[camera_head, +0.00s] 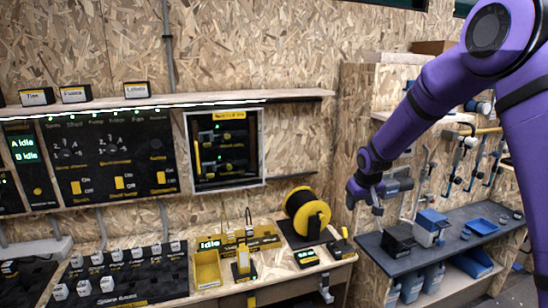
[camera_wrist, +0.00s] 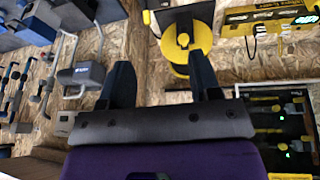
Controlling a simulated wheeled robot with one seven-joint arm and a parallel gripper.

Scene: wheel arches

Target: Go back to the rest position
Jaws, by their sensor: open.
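My gripper (camera_head: 377,203) hangs at the end of my purple arm on the right side of the head view, in front of the wooden side wall. In the wrist view my gripper (camera_wrist: 158,82) has its two dark fingers wide apart, with nothing between them but the wooden wall behind. It touches nothing that I can see. The wrist view looks upside down compared with the head view.
A yellow cable reel (camera_head: 307,214) stands on the workbench left of my gripper. A dark shelf (camera_head: 465,243) with blue bins lies below right. Tools (camera_head: 480,155) hang on the right wall. A framed panel (camera_head: 224,148) is on the back wall.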

